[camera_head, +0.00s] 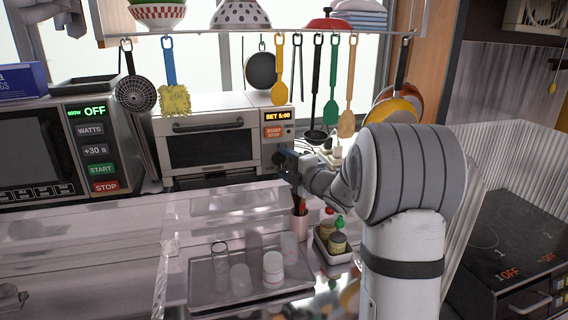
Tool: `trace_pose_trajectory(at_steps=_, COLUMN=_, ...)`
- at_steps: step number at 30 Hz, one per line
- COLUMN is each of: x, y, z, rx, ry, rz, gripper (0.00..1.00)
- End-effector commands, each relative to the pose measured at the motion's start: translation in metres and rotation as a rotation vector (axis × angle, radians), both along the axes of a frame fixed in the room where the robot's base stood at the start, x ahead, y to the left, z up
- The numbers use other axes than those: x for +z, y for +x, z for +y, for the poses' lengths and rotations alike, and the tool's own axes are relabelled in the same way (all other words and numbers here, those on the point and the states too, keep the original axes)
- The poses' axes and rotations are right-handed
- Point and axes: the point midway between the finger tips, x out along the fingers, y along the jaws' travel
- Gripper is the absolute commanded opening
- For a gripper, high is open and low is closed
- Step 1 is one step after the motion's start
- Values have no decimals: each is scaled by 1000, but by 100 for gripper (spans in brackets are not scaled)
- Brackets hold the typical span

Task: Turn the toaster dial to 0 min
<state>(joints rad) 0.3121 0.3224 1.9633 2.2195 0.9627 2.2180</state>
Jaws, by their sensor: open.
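The toaster oven (210,148) stands on the counter at the back, left of centre, with a dark glass door and a silver frame. Its right panel has a small display (277,116) reading "SET 5:00" and an orange "START STOP" button (273,132). The dial appears to be low on that panel, at and behind my gripper; its pointer cannot be made out. My gripper (281,160) is open and close in front of the lower panel. Whether its fingers touch the dial or stand around it cannot be told.
A microwave (60,150) stands at the left. A stove (510,240) is at right.

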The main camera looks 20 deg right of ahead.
Motion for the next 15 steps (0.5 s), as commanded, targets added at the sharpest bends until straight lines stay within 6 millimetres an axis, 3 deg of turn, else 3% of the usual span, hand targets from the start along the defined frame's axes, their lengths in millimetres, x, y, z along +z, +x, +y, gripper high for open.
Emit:
trace_pose_trajectory(at_steps=11, x=0, y=8, z=4, rx=1, ry=-1, rz=0, gripper=58)
trace_pose_trajectory(at_steps=15, x=0, y=8, z=4, rx=1, ry=-1, rz=0, gripper=48)
